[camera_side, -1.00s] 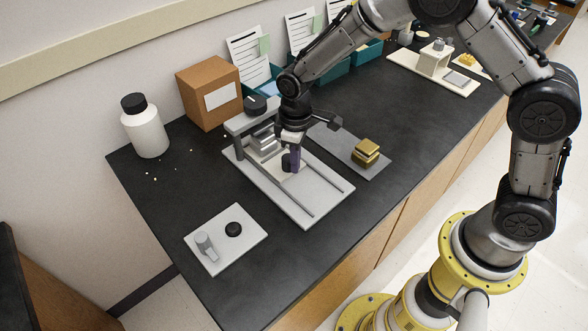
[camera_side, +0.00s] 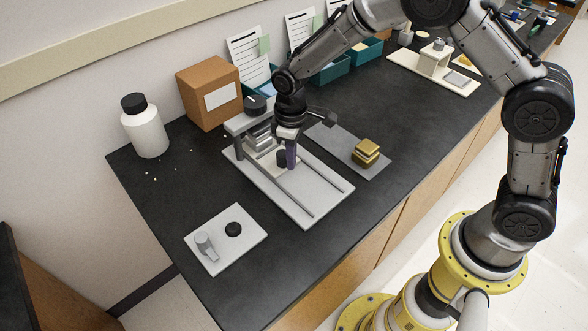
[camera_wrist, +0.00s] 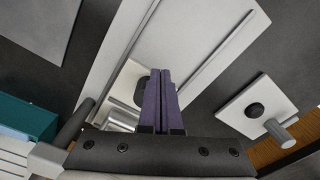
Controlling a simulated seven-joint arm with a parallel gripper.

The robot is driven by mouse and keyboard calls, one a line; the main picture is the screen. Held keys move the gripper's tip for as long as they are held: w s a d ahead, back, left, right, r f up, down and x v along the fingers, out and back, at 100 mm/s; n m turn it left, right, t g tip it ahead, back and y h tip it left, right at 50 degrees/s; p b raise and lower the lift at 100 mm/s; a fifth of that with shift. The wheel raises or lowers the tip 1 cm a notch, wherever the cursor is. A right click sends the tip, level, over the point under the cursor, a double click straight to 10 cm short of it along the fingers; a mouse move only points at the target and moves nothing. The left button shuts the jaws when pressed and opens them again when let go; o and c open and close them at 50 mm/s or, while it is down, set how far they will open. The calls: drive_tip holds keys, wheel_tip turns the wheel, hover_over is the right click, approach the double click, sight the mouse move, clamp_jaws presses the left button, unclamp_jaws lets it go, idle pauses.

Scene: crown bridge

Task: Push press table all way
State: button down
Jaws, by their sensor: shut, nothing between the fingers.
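The press stands on a light grey base plate (camera_side: 311,208) with two rails, under a frame with a black knob (camera_side: 255,105). The sliding press table (camera_side: 266,160) is a pale plate at the rail ends near the frame, with a dark knob (camera_side: 282,158) on it. My gripper (camera_side: 292,164) is shut and empty, its purple fingers pointing down right beside the dark knob. In the wrist view the shut fingers (camera_wrist: 160,100) partly hide the knob (camera_wrist: 140,92) and the table (camera_wrist: 126,82). Whether they touch is unclear.
A small plate (camera_side: 222,255) with a black button and grey lever lies at the front left. A grey mat (camera_side: 340,141) with a brass block (camera_side: 366,152) lies to the right. A white bottle (camera_side: 145,128) and cardboard box (camera_side: 209,90) stand behind.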

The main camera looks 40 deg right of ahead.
drive_tip(key=shift+s, duration=0.5)
wheel_tip(320, 180, up, 7)
idle(0.7)
drive_tip(key=s+d+r+m+t, duration=0.15)
drive_tip(key=s+d+r, duration=0.3)
drive_tip(key=r, duration=0.45)
drive_tip(key=s+d+r+m+t, duration=0.1)
drive_tip(key=s+d+r+t, duration=0.3)
drive_tip(key=r, duration=0.6)
drive_tip(key=s+d+f+m, duration=0.1)
drive_tip(key=s, duration=0.7)
drive_tip(key=s+d+f+m, duration=0.1)
drive_tip(key=s+f+m, duration=0.1)
drive_tip(key=s, duration=0.7)
drive_tip(key=shift+s+d+f, duration=0.2)
drive_tip(key=shift+d+f, duration=0.05)
